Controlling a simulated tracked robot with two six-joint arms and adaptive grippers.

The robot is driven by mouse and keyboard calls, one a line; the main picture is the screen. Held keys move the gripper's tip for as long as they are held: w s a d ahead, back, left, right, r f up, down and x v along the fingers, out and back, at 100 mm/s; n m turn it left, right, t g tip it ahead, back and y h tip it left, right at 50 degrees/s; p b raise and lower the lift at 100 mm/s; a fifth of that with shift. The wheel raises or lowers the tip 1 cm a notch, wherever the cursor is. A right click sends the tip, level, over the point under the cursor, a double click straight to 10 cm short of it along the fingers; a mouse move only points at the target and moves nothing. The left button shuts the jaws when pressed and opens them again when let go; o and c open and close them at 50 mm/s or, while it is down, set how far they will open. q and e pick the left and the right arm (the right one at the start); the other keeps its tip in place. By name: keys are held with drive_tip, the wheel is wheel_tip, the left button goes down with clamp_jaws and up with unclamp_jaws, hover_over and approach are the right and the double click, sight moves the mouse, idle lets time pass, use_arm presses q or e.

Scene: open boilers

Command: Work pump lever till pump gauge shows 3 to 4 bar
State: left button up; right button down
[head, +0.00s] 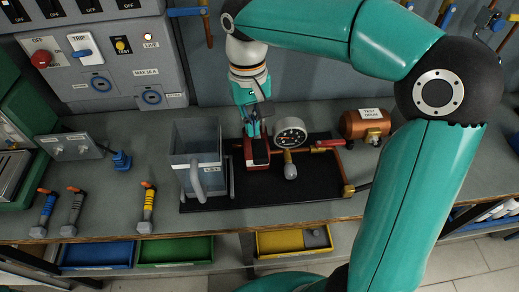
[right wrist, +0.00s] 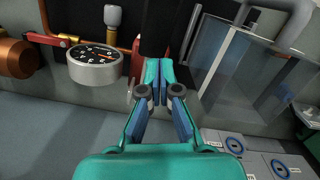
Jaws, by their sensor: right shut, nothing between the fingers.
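The pump stands on a black base plate (head: 300,205) on the bench. Its red body (head: 257,158) is directly below my right gripper (head: 254,130), which points down and partly hides it. My right gripper is shut and empty in the right wrist view (right wrist: 159,85). A dark upright shape is beyond its fingertips; I cannot make out the pump lever clearly. My left gripper is out of view.
A clear water tank (head: 197,158) stands left of the pump. A copper test drum (head: 366,125) is at the right. A grey control panel (head: 98,55) is at the back left.

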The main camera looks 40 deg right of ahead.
wheel_tip(320, 180, up, 7)
drive_tip(key=shift+w+r, duration=0.2)
drive_tip(key=shift+w, duration=0.15)
drive_tip(key=shift+d, duration=0.1)
idle(0.6)
